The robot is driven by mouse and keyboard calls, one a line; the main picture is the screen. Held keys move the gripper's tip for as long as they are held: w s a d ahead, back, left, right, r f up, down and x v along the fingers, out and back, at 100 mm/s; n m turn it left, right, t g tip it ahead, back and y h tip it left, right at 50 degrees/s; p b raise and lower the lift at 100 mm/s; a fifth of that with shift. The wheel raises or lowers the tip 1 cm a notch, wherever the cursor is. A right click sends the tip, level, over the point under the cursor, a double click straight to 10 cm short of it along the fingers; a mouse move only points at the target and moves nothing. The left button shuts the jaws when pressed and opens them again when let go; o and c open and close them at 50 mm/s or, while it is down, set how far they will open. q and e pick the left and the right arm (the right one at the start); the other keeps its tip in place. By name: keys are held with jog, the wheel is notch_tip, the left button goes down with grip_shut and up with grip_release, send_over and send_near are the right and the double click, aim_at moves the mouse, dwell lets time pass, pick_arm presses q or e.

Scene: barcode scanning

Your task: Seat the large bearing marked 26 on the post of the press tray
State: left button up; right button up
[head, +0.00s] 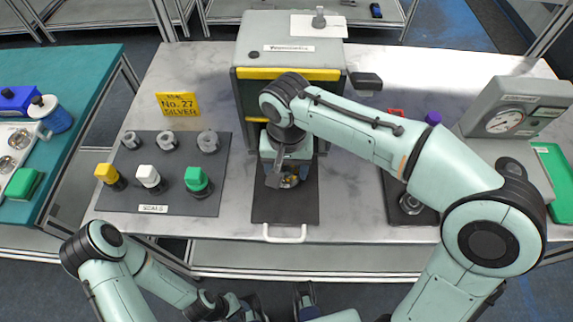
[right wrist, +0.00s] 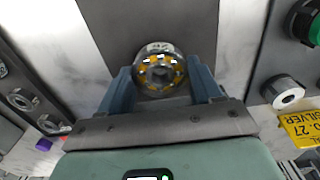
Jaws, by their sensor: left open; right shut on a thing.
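The large bearing (right wrist: 160,70), a metal ring with yellow-gold rollers, is between the blue fingers of my right gripper (right wrist: 163,78) in the right wrist view. Its marking is too small to read surely. In the head view the bearing (head: 290,181) shows partly under my right gripper (head: 286,176), over the dark press tray (head: 285,212) with its white handle. The tray's post is hidden, so I cannot tell whether the bearing touches it. My left gripper (head: 279,304) is open and empty at the bottom edge, in front of the table, partly cut off.
The press (head: 288,62) with a yellow bar stands behind the tray. Left is a dark mat (head: 160,180) with several rings and coloured knobs, and a yellow sign (head: 178,105). Right are a small dark mat (head: 428,217) with a metal part and a gauge box (head: 505,122).

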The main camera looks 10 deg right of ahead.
pick_arm(q)
jog(key=shift+f, duration=0.15)
pick_arm(e)
jog(key=shift+f, duration=0.35)
jog(key=o, duration=1.4)
jog(key=shift+o, duration=0.2)
jog(key=shift+r+p, duration=1.35)
jog(key=shift+r, duration=0.4)
notch_tip(320, 180, up, 4)
jog(key=p, duration=0.3)
jog(key=shift+r, duration=0.1)
pick_arm(q)
notch_tip(320, 180, up, 7)
jog(key=w, duration=0.2)
jog(key=shift+w+f, duration=0.2)
jog(key=shift+w, duration=0.1)
jog(key=shift+s, duration=0.1)
